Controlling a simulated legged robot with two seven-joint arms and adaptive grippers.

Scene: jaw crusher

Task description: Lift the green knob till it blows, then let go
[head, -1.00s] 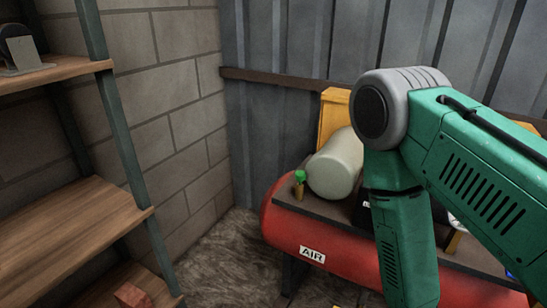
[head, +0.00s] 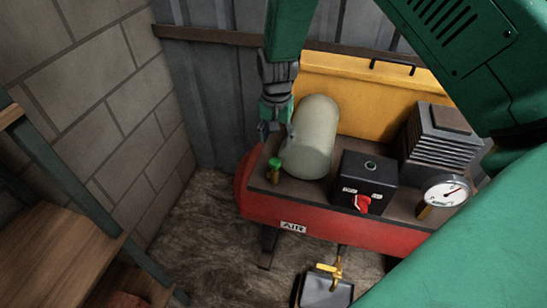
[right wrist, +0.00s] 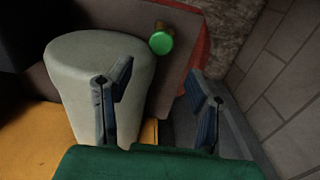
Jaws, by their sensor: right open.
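The green knob (head: 274,162) sits on a short brass stem at the left end of the red air tank (head: 330,223). In the right wrist view the green knob (right wrist: 161,42) shows beyond the fingertips, a little above the gap between them. My right gripper (head: 276,133) hangs down just above and behind the knob. Its fingers are apart and empty, and it does not touch the knob. In the right wrist view the two fingers of this gripper (right wrist: 167,88) stand wide apart. My left gripper is not in view.
A pale cylinder (head: 314,137) stands close right of the knob. A black box with a red switch (head: 366,183), a gauge (head: 446,191) and a finned block (head: 440,145) are farther right. A yellow panel (head: 340,82) is behind. Wooden shelves (head: 50,245) stand left.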

